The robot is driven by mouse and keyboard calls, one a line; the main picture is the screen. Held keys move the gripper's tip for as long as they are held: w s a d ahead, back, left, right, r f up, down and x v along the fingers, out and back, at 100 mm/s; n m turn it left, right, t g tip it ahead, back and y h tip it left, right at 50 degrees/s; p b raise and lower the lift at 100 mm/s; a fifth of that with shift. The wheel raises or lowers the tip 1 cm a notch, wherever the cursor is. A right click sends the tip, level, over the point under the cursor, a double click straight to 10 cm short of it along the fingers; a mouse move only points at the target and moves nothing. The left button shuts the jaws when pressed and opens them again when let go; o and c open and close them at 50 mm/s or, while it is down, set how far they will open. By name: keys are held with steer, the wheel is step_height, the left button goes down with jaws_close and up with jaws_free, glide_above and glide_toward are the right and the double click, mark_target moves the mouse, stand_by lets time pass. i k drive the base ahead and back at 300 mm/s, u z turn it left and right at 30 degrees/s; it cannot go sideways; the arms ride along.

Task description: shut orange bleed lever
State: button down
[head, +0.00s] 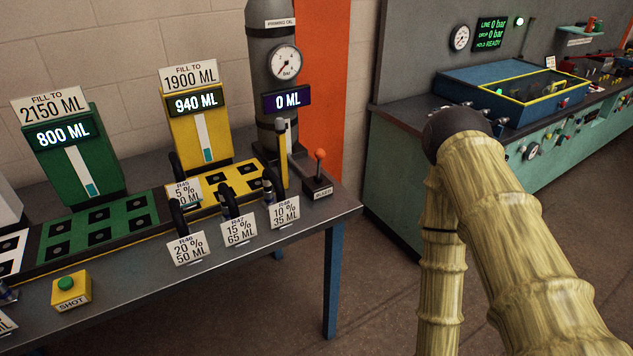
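The orange bleed lever (319,155) stands at the right end of the grey bench in the head view. It has an orange ball knob on a dark stem, which looks roughly upright. It rises from a small dark base (316,188) with a label on its front. I cannot tell from its pose whether it is open or shut. The grey priming oil cylinder (271,30) stands behind and left of it, with a round dial and a display reading 0 ML. My gripper is out of view; only my sleeved arm shows at the right.
Labelled black hose pieces stand along the bench front (280,232), left of the lever. Green (75,160) and yellow (200,135) fill stations stand behind them. A teal test bench (400,185) stands right, across open floor.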

mark_target(319, 153)
steer(key=u, duration=0.5)
steer(key=k, duration=1.2)
steer(key=u, duration=1)
steer(key=i, duration=1.7)
steer(key=z, duration=1.2)
steer(key=i, duration=0.5)
steer(key=z, duration=0.6)
